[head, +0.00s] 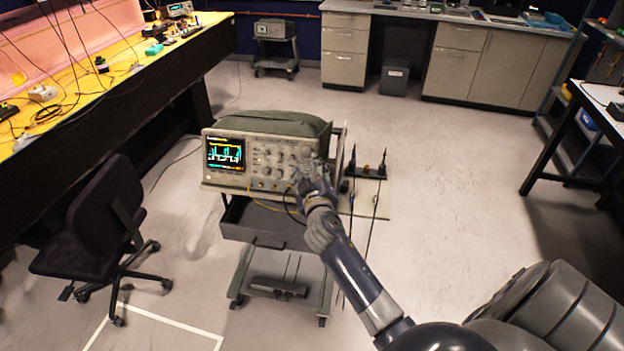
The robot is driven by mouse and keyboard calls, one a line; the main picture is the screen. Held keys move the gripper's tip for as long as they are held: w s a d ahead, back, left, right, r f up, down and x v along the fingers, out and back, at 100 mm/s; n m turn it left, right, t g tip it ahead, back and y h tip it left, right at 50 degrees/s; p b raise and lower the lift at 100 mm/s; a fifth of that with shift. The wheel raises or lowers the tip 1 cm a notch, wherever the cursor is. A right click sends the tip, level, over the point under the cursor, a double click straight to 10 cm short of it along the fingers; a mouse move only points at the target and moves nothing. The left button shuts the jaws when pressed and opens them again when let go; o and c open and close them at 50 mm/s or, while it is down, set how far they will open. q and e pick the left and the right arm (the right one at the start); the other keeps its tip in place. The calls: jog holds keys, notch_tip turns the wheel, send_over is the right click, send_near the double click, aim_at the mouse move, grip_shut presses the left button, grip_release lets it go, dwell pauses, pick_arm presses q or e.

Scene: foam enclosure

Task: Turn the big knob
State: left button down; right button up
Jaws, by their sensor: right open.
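An oscilloscope (228,177) with a lit screen of coloured traces stands on a cart (262,226) in the middle of the head view. Several small knobs and buttons cover the front panel to the right of the screen. I cannot tell which of them is the big knob; it may be behind my gripper. My right gripper (311,176) is open at the right part of the panel and covers some of the controls. I cannot tell whether it touches them. My left gripper is not in view.
A yellow cable (262,204) hangs from the front panel. A dark chair (95,225) stands to the left of the cart, by a long workbench (130,55). A dark stand with thin rods (366,172) is just right of the oscilloscope. The floor further right is clear.

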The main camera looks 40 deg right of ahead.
jog(key=v, duration=0.4)
jog(key=shift+s, duration=0.2)
dwell(0.3)
jog(key=s+a+f+g+y+b, duration=0.1)
jog(key=s+a+f+g+y, duration=0.3)
jog(key=f, duration=0.9)
jog(key=s+a+f+n+b, duration=0.15)
jog(key=s+f, duration=0.35)
jog(key=f, duration=0.8)
jog(key=s+a+f+g+y+b, duration=0.1)
jog(key=s+a+f+g+y, duration=0.25)
jog(key=f, duration=0.95)
jog(key=s+a+f+g, duration=0.1)
jog(key=s+f+g, duration=0.1)
jog(key=s+f, duration=0.5)
jog(key=s+a+f+m+g+b, duration=0.1)
jog(key=s+f, duration=0.6)
jog(key=s, duration=1.1)
jog(key=s+a+f+g+b, duration=0.1)
jog(key=s+a+f+g, duration=0.2)
jog(key=s+f, duration=0.4)
jog(key=s, duration=0.5)
jog(key=shift+s+f+m, duration=0.2)
jog(key=shift+f+m, duration=0.05)
jog(key=shift+m, duration=0.1)
